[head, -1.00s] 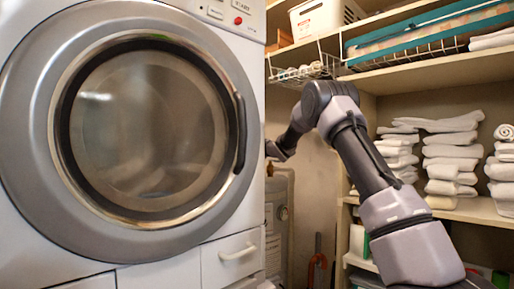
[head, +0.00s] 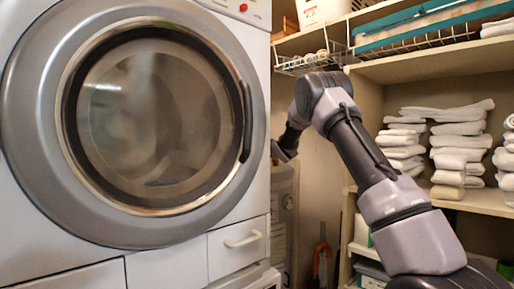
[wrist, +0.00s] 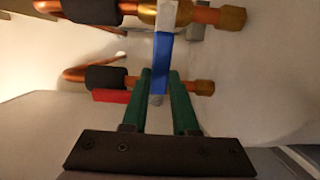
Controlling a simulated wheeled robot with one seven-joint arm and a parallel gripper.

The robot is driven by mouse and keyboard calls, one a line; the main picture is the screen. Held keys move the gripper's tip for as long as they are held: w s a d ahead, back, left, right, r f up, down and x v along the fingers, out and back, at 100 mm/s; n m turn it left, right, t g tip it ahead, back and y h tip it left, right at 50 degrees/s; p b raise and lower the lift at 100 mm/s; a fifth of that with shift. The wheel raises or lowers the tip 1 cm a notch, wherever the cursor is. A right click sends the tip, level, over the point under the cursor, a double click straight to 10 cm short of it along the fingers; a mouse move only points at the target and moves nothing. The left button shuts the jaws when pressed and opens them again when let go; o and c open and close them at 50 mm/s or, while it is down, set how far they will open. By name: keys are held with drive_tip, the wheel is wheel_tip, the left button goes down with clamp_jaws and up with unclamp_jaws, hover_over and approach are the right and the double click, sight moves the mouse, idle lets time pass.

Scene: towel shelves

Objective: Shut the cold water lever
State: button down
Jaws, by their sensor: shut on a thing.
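The blue lever (wrist: 162,50) runs down from the upper copper pipe's brass valve (wrist: 232,18) in the wrist view, crosswise to that pipe. My gripper (wrist: 161,76) has two green fingers, one on each side of the blue lever's lower part, and is shut on it. The lever's grey lower end shows between the fingers. In the head view, my arm reaches past the washer's right edge, and the fingers and lever are hidden there.
A red lever (wrist: 111,96) lies along the lower copper pipe (wrist: 135,82), left of my fingers. The washer (head: 240,170) stands close left of my arm in the head view. Shelves with folded towels (head: 458,150) stand to the right, and a wire basket (head: 308,62) hangs above.

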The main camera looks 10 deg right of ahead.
drive_tip(key=shift+f, duration=0.2)
drive_tip(key=c, duration=0.7)
unclamp_jaws()
drive_tip(key=shift+r, duration=0.1)
drive_tip(key=shift+s, duration=0.1)
drive_tip(key=v, duration=1)
drive_tip(key=shift+s+d, duration=0.1)
drive_tip(key=shift+s, duration=0.15)
